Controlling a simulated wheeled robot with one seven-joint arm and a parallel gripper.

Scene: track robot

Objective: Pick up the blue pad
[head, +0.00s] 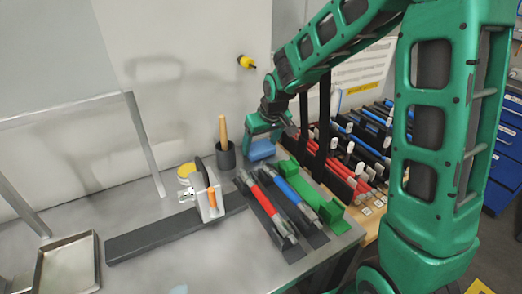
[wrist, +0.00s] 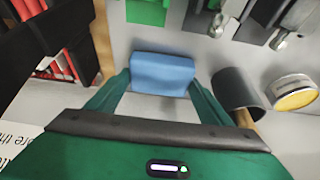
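The blue pad (head: 262,149) is a small light-blue block near the back of the grey workbench, right of the dark cup. In the wrist view the blue pad (wrist: 163,72) shows whole, just ahead of and between my green fingertips. My gripper (head: 264,137) points down over the pad in the head view. My gripper (wrist: 160,80) has its fingers wide apart, one tip close to each end of the pad. Whether the tips touch it I cannot tell.
The dark cup (head: 225,156) with a wooden handle stands close left of the pad; a yellow-lidded tin (head: 187,171) is beyond it. Red and blue tools (head: 268,212) and a green holder (head: 315,192) lie in front. Black racks of tools (head: 345,160) stand right.

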